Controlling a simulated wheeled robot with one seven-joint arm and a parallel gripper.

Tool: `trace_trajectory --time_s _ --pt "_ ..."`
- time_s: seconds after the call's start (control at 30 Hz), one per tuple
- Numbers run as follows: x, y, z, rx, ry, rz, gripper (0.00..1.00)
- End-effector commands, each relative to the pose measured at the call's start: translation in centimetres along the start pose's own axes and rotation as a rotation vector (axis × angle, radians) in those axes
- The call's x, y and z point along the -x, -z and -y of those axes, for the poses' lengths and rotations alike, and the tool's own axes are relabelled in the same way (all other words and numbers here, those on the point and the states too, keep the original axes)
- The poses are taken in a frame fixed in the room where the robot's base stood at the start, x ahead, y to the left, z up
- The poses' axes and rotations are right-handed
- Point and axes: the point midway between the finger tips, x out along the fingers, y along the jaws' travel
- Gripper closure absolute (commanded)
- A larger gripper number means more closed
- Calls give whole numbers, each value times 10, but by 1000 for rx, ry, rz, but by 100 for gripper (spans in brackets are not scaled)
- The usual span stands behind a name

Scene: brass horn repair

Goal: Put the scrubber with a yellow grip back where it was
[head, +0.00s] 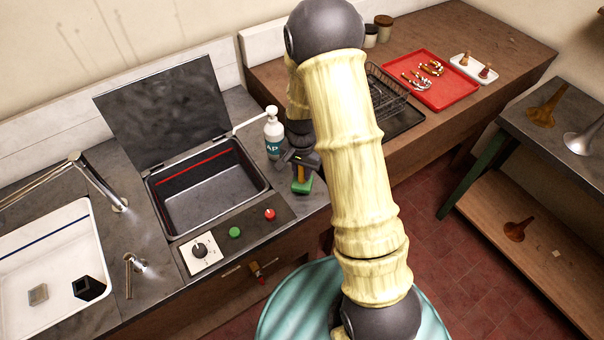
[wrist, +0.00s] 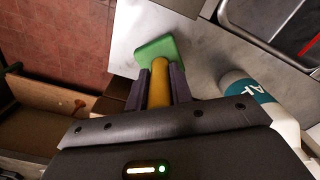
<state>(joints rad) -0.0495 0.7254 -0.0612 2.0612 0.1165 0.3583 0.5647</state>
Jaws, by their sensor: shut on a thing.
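The scrubber has a green pad (head: 302,186) and a yellow grip; it also shows in the wrist view, with the grip (wrist: 160,84) between the jaws and the pad (wrist: 155,50) beyond the fingertips. My gripper (head: 301,166) is shut on the yellow grip. It also shows in the wrist view (wrist: 161,88). The scrubber is over the grey counter's right end, in front of the white soap bottle (head: 273,133) and to the right of the open basin (head: 207,187). I cannot tell whether the pad touches the counter.
The soap bottle stands close by the gripper. The basin's dark lid (head: 163,112) is raised. A control panel (head: 235,235) with green and red buttons lies in front. A wire rack (head: 388,92) and red tray (head: 430,80) are on the wooden bench behind. A white sink (head: 50,255) is at left.

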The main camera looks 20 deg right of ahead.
Motion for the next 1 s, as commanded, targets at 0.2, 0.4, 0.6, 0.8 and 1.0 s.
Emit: trace_trajectory --time_s 0.2,0.4,0.6,0.8,1.0 --pt "-21 0 0 -1 -1 1 100" --pt "-22 0 0 0 0 0 100" --pt "-25 0 0 0 0 0 74" --pt "-24 0 0 0 0 0 56" --pt "-23 0 0 0 0 0 56"
